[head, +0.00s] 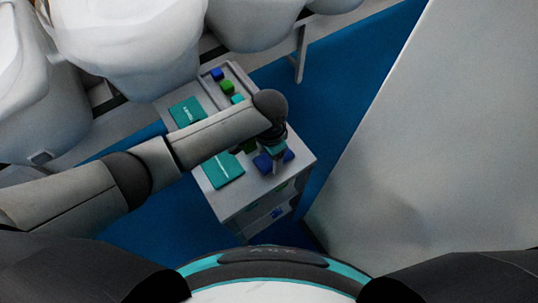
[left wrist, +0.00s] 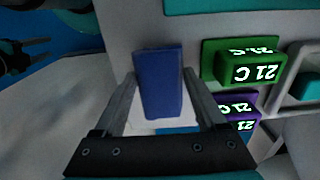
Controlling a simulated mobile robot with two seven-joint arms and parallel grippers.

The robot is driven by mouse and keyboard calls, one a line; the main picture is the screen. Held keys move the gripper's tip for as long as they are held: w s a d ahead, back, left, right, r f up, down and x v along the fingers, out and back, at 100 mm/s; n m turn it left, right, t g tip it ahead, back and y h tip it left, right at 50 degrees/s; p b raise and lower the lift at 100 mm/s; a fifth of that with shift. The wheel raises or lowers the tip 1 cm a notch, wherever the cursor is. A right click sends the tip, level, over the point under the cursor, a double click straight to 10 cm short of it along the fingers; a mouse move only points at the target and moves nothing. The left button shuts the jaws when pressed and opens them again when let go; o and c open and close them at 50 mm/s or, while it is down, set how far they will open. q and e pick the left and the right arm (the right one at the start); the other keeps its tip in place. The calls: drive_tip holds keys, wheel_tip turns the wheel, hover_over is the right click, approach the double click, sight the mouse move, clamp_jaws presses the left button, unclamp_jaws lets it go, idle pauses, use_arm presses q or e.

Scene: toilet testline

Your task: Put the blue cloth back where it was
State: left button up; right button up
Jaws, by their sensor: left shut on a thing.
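The blue cloth (left wrist: 158,85) is a small folded blue block between the two fingers of my left gripper (left wrist: 160,95) in the left wrist view. In the head view, my left gripper (head: 276,163) points down over the near right part of the cart top, with blue (head: 263,166) showing at its fingers. I cannot tell whether the cloth touches the surface. A dark two-pronged shape at the upper left of the left wrist view may be my right gripper (left wrist: 42,52); its jaws are unclear. The head view does not show my right gripper.
The grey cart (head: 245,203) holds two flat teal items, one near (head: 223,169) and one far (head: 187,113). Small blue (head: 217,74), green (head: 227,87) and teal pieces lie in its far tray. A green "21 C" piece (left wrist: 250,68) sits beside the cloth. White toilets (head: 130,50) stand behind.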

sight(269, 159)
use_arm(q)
drive_tip(key=shift+f, duration=0.15)
drive_tip(key=o, duration=1.2)
drive_tip(key=shift+o, duration=0.2)
wheel_tip(269, 159, up, 12)
drive_tip(key=p, duration=0.3)
drive_tip(key=shift+r, duration=0.2)
